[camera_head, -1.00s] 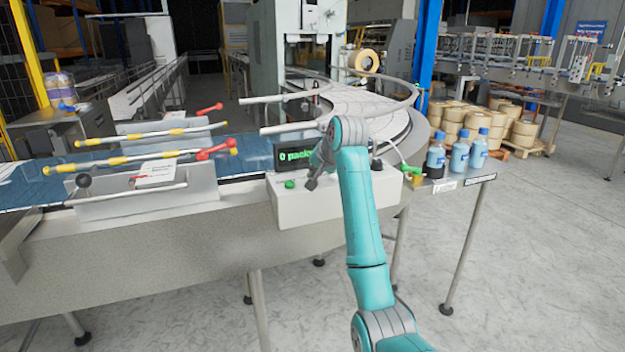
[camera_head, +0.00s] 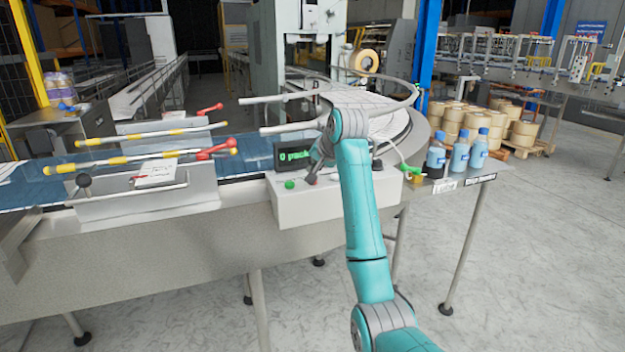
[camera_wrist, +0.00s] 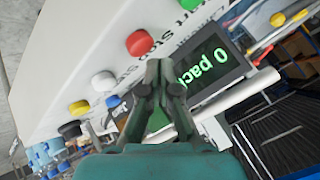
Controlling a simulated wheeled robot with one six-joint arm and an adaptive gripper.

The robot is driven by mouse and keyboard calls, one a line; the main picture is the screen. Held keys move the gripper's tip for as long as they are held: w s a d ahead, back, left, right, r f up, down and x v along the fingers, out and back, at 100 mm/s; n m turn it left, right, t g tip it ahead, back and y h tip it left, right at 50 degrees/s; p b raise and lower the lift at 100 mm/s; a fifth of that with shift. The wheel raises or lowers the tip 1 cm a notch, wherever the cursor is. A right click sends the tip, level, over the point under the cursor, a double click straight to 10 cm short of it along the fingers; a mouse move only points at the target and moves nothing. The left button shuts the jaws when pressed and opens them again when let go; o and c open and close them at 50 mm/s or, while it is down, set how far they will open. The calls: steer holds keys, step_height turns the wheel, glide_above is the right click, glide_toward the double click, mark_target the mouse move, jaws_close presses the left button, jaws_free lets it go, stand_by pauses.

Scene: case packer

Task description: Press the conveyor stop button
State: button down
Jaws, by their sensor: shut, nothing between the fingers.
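The pale control box (camera_head: 330,205) stands at the front edge of the conveyor. Its panel shows close up in the wrist view (camera_wrist: 75,45), with a red button (camera_wrist: 140,43) beside printed text that reads partly "Stop". A green button (camera_wrist: 190,4) lies at the top edge of that view and also shows in the head view (camera_head: 289,184). My gripper (camera_wrist: 160,64) is shut and empty, its fingertips beside the red button in the picture. Whether they touch it I cannot tell. In the head view my gripper (camera_head: 312,179) is over the box, partly hiding the panel.
A display (camera_wrist: 212,62) reading "0 pack" stands behind the buttons. White (camera_wrist: 103,82), yellow (camera_wrist: 79,108) and black (camera_wrist: 69,130) knobs sit farther along the panel. Blue bottles (camera_head: 459,158) stand to the right.

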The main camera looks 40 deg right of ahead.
stand_by(0.3)
steer(key=shift+r, duration=2.5)
steer(key=c, duration=1.9)
jaws_free()
